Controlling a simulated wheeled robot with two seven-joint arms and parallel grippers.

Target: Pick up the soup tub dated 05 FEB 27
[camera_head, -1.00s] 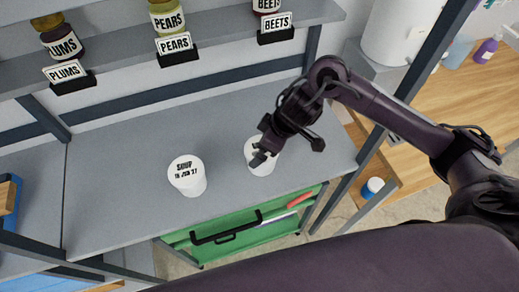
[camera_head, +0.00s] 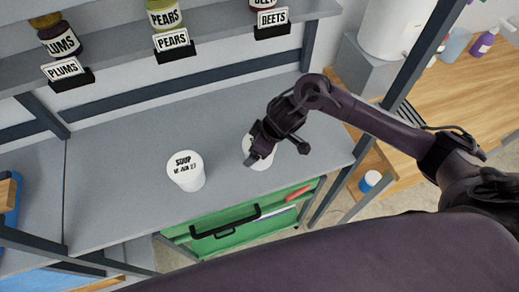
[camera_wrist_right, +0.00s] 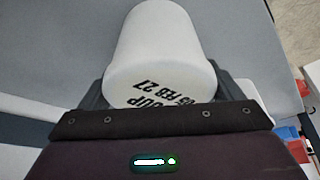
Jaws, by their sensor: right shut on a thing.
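A white soup tub (camera_head: 258,160) stands on the grey shelf, partly hidden by my right gripper (camera_head: 257,150). In the right wrist view the same tub (camera_wrist_right: 160,50) shows black lid print reading SOUP and 05 FEB 27, partly cut off by the gripper body. My right gripper (camera_wrist_right: 158,98) is shut on this tub, with fingers at its sides. A second white tub (camera_head: 187,172) stands to the left, upright and untouched; its lid reads SOUP and a date in JUN 27, the day hard to read. My left gripper is not in view.
Jars of plums (camera_head: 60,40), pears (camera_head: 166,16) and beets stand on an upper shelf with label holders. The grey shelf (camera_head: 120,190) is clear around the tubs. A green crate (camera_head: 240,225) with a black handle sits below the front edge. A dark upright post stands right of the gripper.

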